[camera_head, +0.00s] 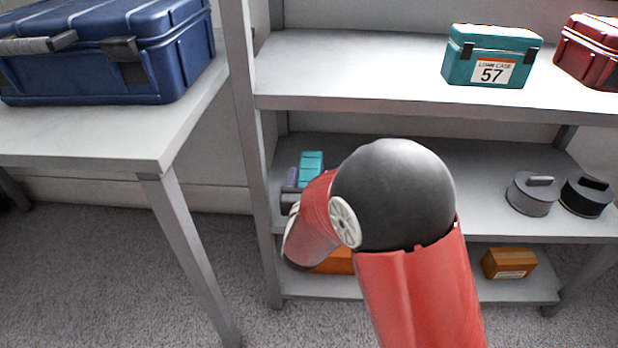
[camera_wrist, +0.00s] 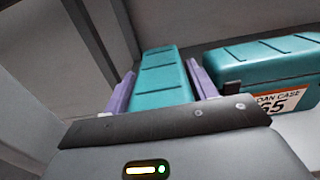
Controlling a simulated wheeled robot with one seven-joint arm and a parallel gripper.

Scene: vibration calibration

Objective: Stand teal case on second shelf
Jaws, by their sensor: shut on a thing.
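My gripper (camera_wrist: 163,72) is shut on a teal case (camera_wrist: 160,82), with a lavender finger on each side of it. In the head view the held teal case (camera_head: 311,163) shows at the left end of the middle shelf (camera_head: 475,185). My gripper (camera_head: 294,178) is mostly hidden there behind my red and black arm. I cannot tell whether the case touches the shelf. A second teal case (camera_wrist: 265,62), labelled LOAN CASE 65, stands close to its right in the wrist view; my arm hides it in the head view.
A teal case marked 57 (camera_head: 492,57) and a dark red case (camera_head: 590,50) stand on the top shelf. Grey and black round objects (camera_head: 532,195) sit right on the middle shelf. Orange boxes (camera_head: 509,263) are below. A blue case (camera_head: 110,55) lies on the left table.

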